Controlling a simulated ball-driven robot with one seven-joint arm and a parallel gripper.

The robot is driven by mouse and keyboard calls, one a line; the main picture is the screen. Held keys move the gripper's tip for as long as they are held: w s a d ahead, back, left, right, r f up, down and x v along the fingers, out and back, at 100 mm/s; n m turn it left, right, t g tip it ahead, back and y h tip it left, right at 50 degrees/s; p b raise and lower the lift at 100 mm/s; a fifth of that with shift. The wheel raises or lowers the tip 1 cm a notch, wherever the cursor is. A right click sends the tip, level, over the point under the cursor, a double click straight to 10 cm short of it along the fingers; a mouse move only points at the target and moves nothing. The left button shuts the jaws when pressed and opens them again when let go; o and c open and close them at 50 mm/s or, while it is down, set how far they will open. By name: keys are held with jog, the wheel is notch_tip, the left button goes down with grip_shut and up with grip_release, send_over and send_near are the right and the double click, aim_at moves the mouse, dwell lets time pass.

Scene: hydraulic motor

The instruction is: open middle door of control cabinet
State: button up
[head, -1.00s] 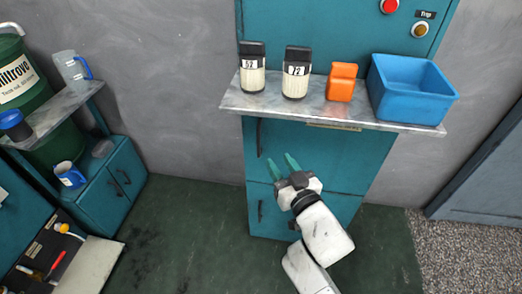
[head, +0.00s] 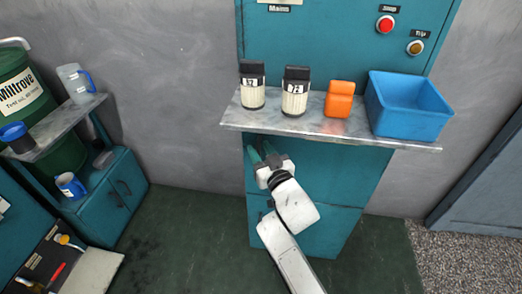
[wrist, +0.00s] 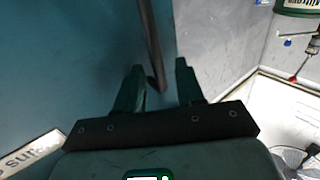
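The teal control cabinet (head: 345,30) stands against the wall, with its middle door (head: 345,170) below a grey shelf. The middle door looks shut. In the wrist view its dark bar handle (wrist: 150,45) runs down to between the green fingers of my gripper (wrist: 160,80). The fingers are apart, one on each side of the handle's end, with a gap showing. In the head view my gripper (head: 259,153) is at the door's upper left, just below the shelf, and covers the handle.
The shelf (head: 240,119) carries two labelled jars (head: 252,88) (head: 295,95), an orange container (head: 339,98) and a blue bin (head: 408,112). It juts out just above my gripper. A lower door (head: 325,228) is beneath. The green floor to the left is clear.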

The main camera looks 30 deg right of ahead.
jog(key=shift+c, duration=0.3)
grip_shut()
dwell(0.4)
